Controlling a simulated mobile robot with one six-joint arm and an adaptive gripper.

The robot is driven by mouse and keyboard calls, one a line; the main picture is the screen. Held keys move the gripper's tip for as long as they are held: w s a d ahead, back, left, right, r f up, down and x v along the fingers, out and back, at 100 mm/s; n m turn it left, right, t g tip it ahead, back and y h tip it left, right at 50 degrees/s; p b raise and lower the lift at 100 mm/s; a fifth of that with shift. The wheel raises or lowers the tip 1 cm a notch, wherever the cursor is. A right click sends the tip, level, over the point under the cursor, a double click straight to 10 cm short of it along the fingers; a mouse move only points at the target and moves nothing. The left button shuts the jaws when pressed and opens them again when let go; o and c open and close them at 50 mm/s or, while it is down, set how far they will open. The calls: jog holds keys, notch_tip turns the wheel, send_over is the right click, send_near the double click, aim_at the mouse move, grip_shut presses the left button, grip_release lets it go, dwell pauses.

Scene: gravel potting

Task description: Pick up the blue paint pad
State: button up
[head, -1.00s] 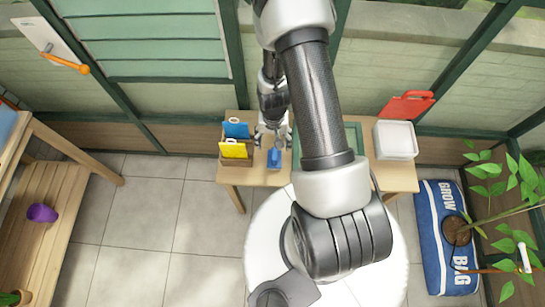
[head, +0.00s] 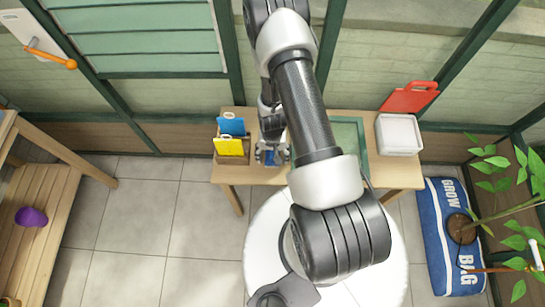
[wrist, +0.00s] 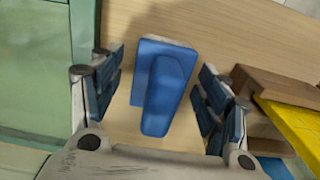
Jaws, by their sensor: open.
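The blue paint pad (wrist: 165,88) lies on the wooden table (wrist: 215,30), its raised handle facing up, in the middle of the wrist view. My gripper (wrist: 160,100) is open, with one finger on each side of the pad and a gap visible on both sides. In the head view my gripper (head: 271,155) is over the table's left half, and it and my arm hide most of the pad there.
Beside the pad is a wooden holder (head: 232,157) with a yellow card (head: 229,147) and a blue card (head: 231,126). A green tray (head: 349,132) lies on the other side. A white container (head: 399,136) and a red board (head: 409,97) stand at the table's right.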

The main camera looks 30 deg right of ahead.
jog(key=shift+f, duration=0.2)
jog(key=c, duration=1.2)
jog(key=shift+o, duration=0.2)
jog(key=shift+r, duration=0.15)
notch_tip(320, 180, up, 20)
jog(key=p, duration=0.6)
jog(key=o, duration=0.5)
jog(key=c, duration=0.4)
